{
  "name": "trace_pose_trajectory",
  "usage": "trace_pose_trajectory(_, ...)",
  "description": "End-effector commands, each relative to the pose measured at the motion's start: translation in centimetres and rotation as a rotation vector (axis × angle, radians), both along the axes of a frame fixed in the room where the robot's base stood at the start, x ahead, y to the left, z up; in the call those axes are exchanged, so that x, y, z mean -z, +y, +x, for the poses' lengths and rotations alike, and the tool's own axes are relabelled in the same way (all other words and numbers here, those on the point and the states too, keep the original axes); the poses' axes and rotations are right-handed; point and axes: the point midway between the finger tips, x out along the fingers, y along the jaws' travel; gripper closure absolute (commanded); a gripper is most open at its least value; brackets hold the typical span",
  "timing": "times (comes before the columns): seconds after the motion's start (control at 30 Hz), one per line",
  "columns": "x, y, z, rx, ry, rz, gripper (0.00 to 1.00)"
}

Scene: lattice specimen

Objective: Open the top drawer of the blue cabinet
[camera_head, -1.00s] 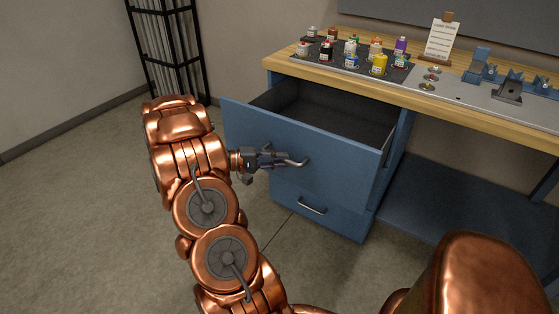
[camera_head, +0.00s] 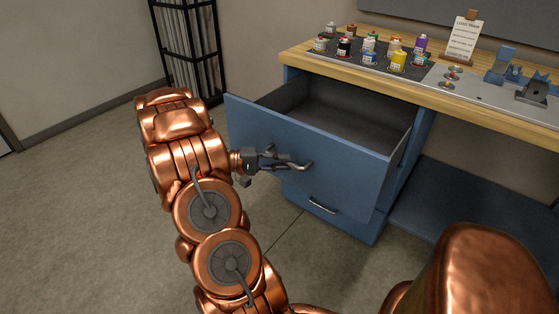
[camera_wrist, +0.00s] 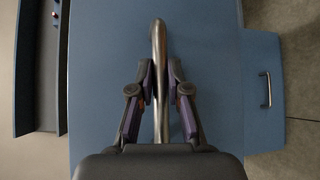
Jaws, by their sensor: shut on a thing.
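The blue cabinet (camera_head: 370,232) stands under the left end of the wooden workbench. Its top drawer (camera_head: 350,168) is pulled well out, and its dark inside looks empty. My gripper (camera_head: 283,163) is at the drawer front, shut on the metal bar handle (camera_head: 305,167). In the wrist view the two fingers (camera_wrist: 160,95) close on either side of the handle bar (camera_wrist: 159,45), against the blue drawer front (camera_wrist: 215,70). The lower drawer is closed, and its handle (camera_head: 322,206) shows below; that handle also shows at the right of the wrist view (camera_wrist: 265,89).
Several paint bottles (camera_head: 398,61) stand on a dark mat on the workbench (camera_head: 470,102). A sign (camera_head: 464,40) and blue fixtures stand farther right. A black rack (camera_head: 190,50) is at the back left. Floor (camera_head: 80,220) left of my arm is clear.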

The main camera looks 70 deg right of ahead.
Motion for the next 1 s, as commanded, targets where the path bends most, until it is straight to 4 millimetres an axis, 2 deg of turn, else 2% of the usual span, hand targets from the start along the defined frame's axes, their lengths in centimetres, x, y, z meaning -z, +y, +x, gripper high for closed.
trace_pose_trajectory(0.03, 0.5, 0.2, -0.1, 0.003, -0.006, 0.006, 1.0)
trace_pose_trajectory(0.27, 0.5, 0.2, -0.2, 0.006, -0.007, 0.008, 1.0)
trace_pose_trajectory(0.3, 0.5, 0.2, -0.3, 0.007, -0.007, 0.008, 0.83)
trace_pose_trajectory(0.53, 0.4, 0.2, -0.3, 0.007, -0.005, 0.006, 0.59)
trace_pose_trajectory(0.87, 0.2, 0.2, -0.1, 0.005, -0.002, 0.003, 0.59)
trace_pose_trajectory(1.0, 0.0, 0.6, 0.9, 0.003, -0.001, 0.001, 0.59)
